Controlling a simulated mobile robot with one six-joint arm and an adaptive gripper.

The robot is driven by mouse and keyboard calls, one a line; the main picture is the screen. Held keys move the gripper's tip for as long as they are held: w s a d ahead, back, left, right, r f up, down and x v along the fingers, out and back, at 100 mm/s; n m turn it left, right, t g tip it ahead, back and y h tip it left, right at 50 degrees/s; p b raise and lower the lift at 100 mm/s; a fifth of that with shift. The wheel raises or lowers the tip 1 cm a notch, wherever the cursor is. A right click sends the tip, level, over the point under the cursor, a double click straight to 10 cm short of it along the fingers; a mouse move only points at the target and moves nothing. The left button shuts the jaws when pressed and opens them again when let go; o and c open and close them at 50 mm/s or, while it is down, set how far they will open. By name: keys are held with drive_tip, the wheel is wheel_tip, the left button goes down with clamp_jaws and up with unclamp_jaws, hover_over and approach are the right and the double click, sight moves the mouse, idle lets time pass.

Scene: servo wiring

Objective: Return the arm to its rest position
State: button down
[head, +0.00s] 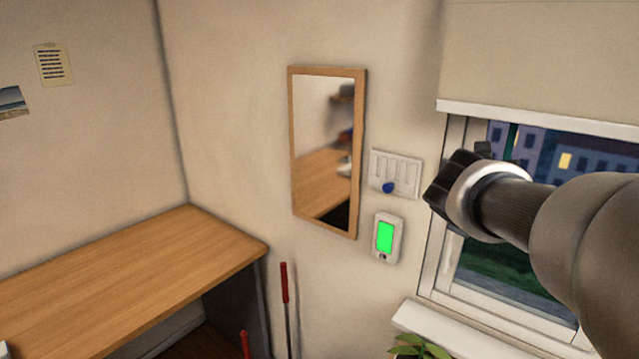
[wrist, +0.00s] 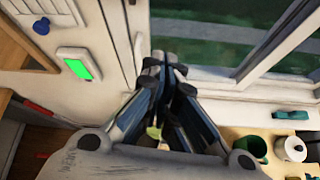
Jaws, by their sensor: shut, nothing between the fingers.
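My gripper (wrist: 172,68) shows in the middle of the wrist view. Its fingers are together at the tips with nothing between them. It is in front of the window frame. In the head view my arm reaches in from the right edge, and its dark end is in front of the window's left side, right of the white switch panel (head: 404,168) with a blue knob (head: 389,188). The fingers are not clear there. Below the panel is a white wall unit (head: 396,247) with a lit green screen (head: 385,237). It also shows upper left in the wrist view (wrist: 91,54).
A wood-framed mirror (head: 297,150) hangs left of the panel. A wooden desk (head: 150,262) stands at the left. A plant (head: 418,347) is below the window sill (head: 470,334). The wrist view shows a green mug (wrist: 252,146) and a white cup-like item (wrist: 291,149) at lower right.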

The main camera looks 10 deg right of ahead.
drive_tip(key=s+a+f+m+g+y, duration=0.1)
drive_tip(key=s+a+f+m+y, duration=0.1)
drive_tip(key=s+a+f+m, duration=0.3)
drive_tip(key=s+a+f+m+g+y+b, duration=0.1)
drive_tip(key=s+a+f+m+y, duration=0.2)
drive_tip(key=s+a+f+m, duration=0.3)
drive_tip(key=s+a+f+m+g+y+b, duration=0.1)
drive_tip(key=s+a+f+m+g+y, duration=0.1)
drive_tip(key=s+a+f+m, duration=0.4)
drive_tip(key=s+a+m, duration=0.4)
drive_tip(key=s+m, duration=0.4)
drive_tip(key=s, duration=0.1)
drive_tip(key=shift+s+a+y, duration=0.15)
drive_tip(key=shift+s+y, duration=0.05)
drive_tip(key=shift+y, duration=0.2)
drive_tip(key=c, duration=2.3)
unclamp_jaws()
